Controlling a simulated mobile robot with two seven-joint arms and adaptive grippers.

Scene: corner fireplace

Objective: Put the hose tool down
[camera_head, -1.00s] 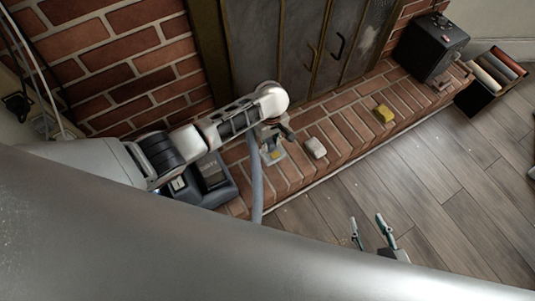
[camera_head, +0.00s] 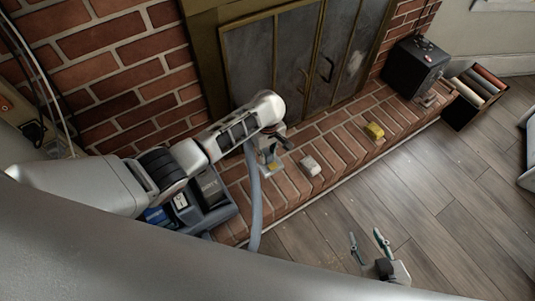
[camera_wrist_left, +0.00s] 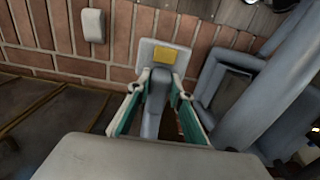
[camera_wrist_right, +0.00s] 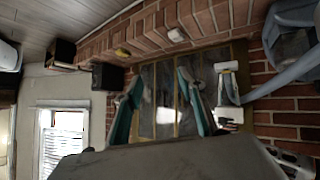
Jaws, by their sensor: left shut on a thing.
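The grey hose tool (camera_head: 271,168), with a yellow patch on its flat head, is at the brick hearth's left part in the head view. It also shows in the left wrist view (camera_wrist_left: 154,85), between the fingers. My left gripper (camera_head: 268,143) is shut on it and points down. Whether the tool's head touches the bricks, I cannot tell. A grey hose (camera_head: 255,205) hangs nearby and crosses the right of the left wrist view (camera_wrist_left: 270,85). My right gripper (camera_head: 368,244) is open and empty over the wooden floor; its spread fingers show in the right wrist view (camera_wrist_right: 158,80).
A whitish block (camera_head: 310,165) and a yellow block (camera_head: 374,131) lie on the brick hearth (camera_head: 345,150) to the right. A black box (camera_head: 415,65) and a crate of rolls (camera_head: 474,98) are further right. A dark blue-grey machine (camera_head: 210,200) stands left.

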